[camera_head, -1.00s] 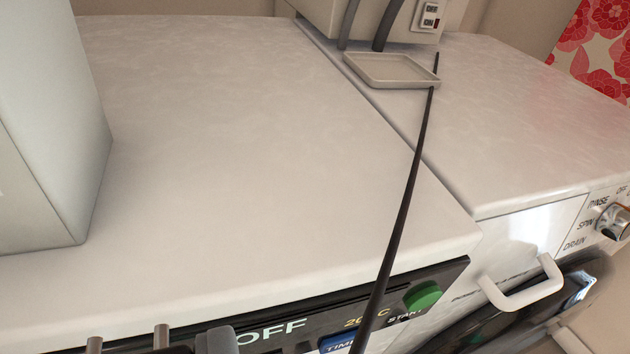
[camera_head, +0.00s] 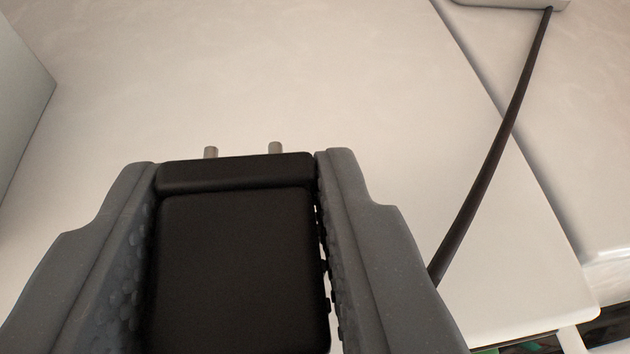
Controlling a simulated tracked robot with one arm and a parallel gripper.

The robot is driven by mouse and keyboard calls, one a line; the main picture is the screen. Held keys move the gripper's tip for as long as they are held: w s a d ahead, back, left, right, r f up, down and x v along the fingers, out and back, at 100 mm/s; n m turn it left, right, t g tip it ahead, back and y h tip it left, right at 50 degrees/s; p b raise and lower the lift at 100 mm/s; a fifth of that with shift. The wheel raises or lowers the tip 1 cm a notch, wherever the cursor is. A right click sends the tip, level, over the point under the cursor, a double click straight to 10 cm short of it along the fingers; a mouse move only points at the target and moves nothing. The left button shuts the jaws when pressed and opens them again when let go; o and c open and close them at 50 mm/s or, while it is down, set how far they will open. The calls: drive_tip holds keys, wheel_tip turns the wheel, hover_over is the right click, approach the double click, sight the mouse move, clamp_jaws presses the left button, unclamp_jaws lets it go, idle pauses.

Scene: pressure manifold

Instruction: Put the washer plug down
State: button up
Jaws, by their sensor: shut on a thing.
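The washer plug (camera_head: 235,265) is a black block with two metal pins that point away from me. My gripper (camera_head: 240,170) is shut on it, with a grey padded finger on each side. The plug is in front of the pale top of the washer (camera_head: 330,80). I cannot tell whether it touches that top. A dark cable (camera_head: 490,165) runs from the upper right down behind the right finger. Its lower end is hidden.
A grey box-like thing (camera_head: 22,95) stands at the left edge. A seam at the right parts this top from a second white top (camera_head: 600,120). The edge of a pale tray (camera_head: 515,3) shows at the top right. The surface beyond the plug is clear.

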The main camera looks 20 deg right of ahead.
sight(287, 257)
drive_tip(key=shift+w+d+f, duration=0.1)
drive_tip(key=shift+w+d, duration=0.3)
drive_tip(key=shift+d, duration=0.2)
drive_tip(key=shift+f+b, duration=0.35)
drive_tip(key=shift+f, duration=1.2)
drive_tip(key=shift+f, duration=0.25)
drive_tip(key=o, duration=1.1)
drive_tip(key=shift+c, duration=0.2)
drive_tip(key=shift+s, duration=0.1)
drive_tip(key=a+p+v, duration=0.1)
drive_tip(key=v, duration=1.2)
drive_tip(key=shift+s+r, duration=0.2)
drive_tip(key=shift+r, duration=0.15)
